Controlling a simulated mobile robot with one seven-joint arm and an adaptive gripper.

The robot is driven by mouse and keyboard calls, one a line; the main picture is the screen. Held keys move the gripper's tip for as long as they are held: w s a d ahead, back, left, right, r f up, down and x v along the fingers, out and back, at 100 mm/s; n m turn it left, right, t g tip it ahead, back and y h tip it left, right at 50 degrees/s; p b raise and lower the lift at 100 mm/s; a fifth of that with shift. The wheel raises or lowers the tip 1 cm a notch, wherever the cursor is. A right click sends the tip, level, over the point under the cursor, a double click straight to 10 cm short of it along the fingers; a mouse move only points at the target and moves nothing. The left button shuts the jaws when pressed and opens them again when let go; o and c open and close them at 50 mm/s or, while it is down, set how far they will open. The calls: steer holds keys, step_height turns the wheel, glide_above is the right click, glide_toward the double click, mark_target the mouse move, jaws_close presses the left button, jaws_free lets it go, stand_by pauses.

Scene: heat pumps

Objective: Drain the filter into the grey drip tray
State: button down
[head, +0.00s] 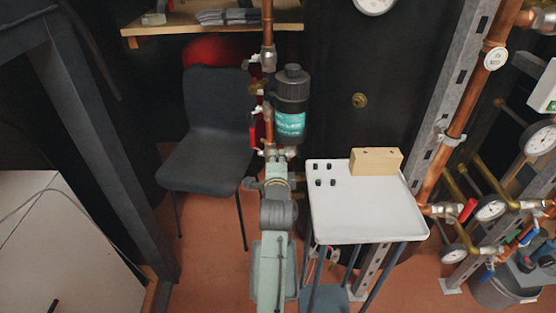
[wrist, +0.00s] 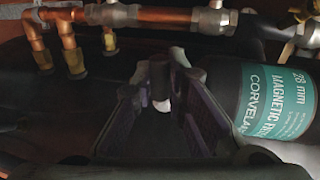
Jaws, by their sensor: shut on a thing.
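The filter (head: 291,104) is a black canister with a dark cap and a teal label, upright beside a vertical copper pipe. In the wrist view the filter (wrist: 272,102) lies at the right, its label sideways and partly cut off. My gripper (head: 274,157) is just below the filter, at the pipe, and its fingertips are hard to make out there. In the wrist view my gripper (wrist: 161,88) is shut on a small dark cylindrical part (wrist: 160,76) with a white end. I cannot tell how this part joins the filter. I cannot make out a grey drip tray.
A white-topped stand (head: 365,215) at the right holds several small black pieces (head: 326,175) and a wooden block (head: 376,161). A dark chair (head: 213,130) is behind at the left. Copper pipes with gauges (head: 489,208) and a grey bucket (head: 497,290) are at the right.

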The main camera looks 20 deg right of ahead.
steer(key=shift+r, duration=0.1)
stand_by(0.5)
steer(key=c, duration=1.6)
jaws_free()
